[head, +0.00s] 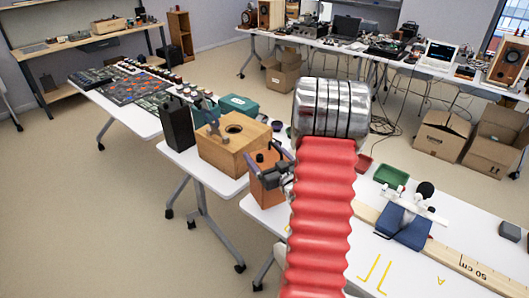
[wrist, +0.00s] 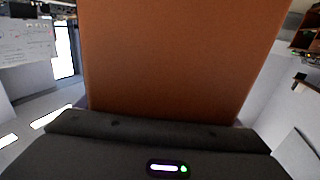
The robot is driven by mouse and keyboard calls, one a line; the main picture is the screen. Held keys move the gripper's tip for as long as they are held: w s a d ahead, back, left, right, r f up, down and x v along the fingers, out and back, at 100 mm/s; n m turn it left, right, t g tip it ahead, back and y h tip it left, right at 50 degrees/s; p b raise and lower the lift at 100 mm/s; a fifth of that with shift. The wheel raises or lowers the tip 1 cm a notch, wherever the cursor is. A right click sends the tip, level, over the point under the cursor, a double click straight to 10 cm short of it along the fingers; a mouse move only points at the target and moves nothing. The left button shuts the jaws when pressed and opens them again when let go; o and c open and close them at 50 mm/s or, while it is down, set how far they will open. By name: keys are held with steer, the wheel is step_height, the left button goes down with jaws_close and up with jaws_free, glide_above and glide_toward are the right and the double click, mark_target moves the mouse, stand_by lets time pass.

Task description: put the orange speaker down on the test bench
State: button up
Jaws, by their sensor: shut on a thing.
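The orange speaker (head: 266,190) is a small box with an orange-brown side. It shows in the head view just left of my red arm, in front of the left end of the white table (head: 355,240) with yellow marks, which I take for the test bench. My gripper (head: 284,172) is shut on it; the arm partly hides both. In the wrist view the speaker (wrist: 180,55) fills the upper middle, above the dark gripper body (wrist: 160,140). I cannot tell whether its underside touches the table.
A wooden box with a round hole (head: 232,145) and a black box (head: 177,125) stand on the adjoining table. The surface around the yellow marks is clear.

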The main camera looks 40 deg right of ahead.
steer(key=shift+f, duration=1.95)
steer(key=o, duration=2)
steer(key=shift+f, duration=0.2)
steer(key=shift+r, duration=0.1)
steer(key=v, duration=1.2)
